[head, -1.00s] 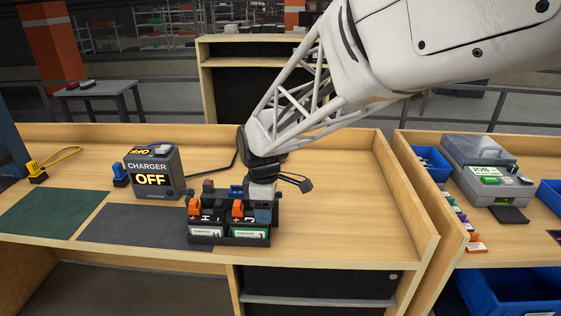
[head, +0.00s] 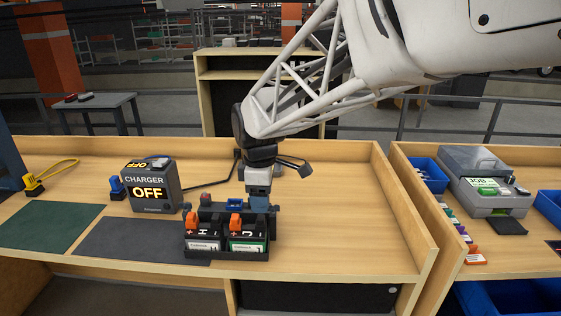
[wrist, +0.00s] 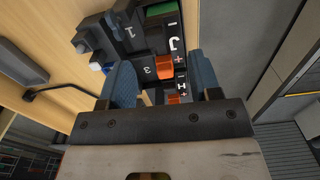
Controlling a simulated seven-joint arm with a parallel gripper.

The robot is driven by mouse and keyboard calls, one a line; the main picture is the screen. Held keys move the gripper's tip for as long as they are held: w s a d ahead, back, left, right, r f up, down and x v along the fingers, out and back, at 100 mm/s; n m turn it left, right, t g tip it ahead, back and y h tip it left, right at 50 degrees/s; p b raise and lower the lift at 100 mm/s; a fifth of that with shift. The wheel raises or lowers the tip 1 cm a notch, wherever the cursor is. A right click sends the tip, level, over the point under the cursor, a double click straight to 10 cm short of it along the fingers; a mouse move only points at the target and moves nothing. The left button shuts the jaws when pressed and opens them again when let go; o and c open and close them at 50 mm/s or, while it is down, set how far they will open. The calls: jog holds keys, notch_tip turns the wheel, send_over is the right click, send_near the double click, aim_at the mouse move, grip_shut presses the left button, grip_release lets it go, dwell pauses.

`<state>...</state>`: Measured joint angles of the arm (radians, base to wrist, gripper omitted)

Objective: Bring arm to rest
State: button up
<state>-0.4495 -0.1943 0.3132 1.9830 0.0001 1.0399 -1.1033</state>
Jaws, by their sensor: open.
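My gripper (head: 259,203) hangs pointing down over the back of a black battery tray on the wooden bench. Its two blue fingers also show in the wrist view (wrist: 165,85), spread apart with nothing held between them. The tray (head: 226,256) holds two black batteries side by side, a left one (head: 204,238) and a right one (head: 248,236), each with an orange part on top and a pale label in front. In the wrist view an orange part (wrist: 164,67) shows beyond the gap between the fingers. I cannot tell whether the fingers touch the tray.
A charger (head: 151,187) reading OFF stands left of the tray, with a black cable behind it. A dark mat (head: 140,240) and a green mat (head: 50,227) lie to the left. The bench right of the tray is clear up to its raised edge (head: 405,200).

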jog(key=shift+d, duration=0.1)
dwell(0.4)
jog(key=s+d+r+m+t, duration=0.1)
jog(key=s+d+m, duration=0.4)
jog(key=d, duration=0.3)
jog(key=s+d+r+m, duration=0.2)
jog(key=s+d+m, duration=0.25)
jog(key=d, duration=0.35)
jog(key=s+d+f+m, duration=0.1)
jog(key=s+d+m, duration=0.3)
jog(key=s, duration=0.3)
jog(key=s+d+f+m+t, duration=0.1)
jog(key=s+d+m, duration=0.3)
jog(key=s+d, duration=0.1)
jog(key=shift+s+d+f+t, duration=0.25)
jog(key=shift+s+d+t, duration=0.1)
jog(key=shift+s, duration=0.55)
jog(key=shift+m, duration=0.25)
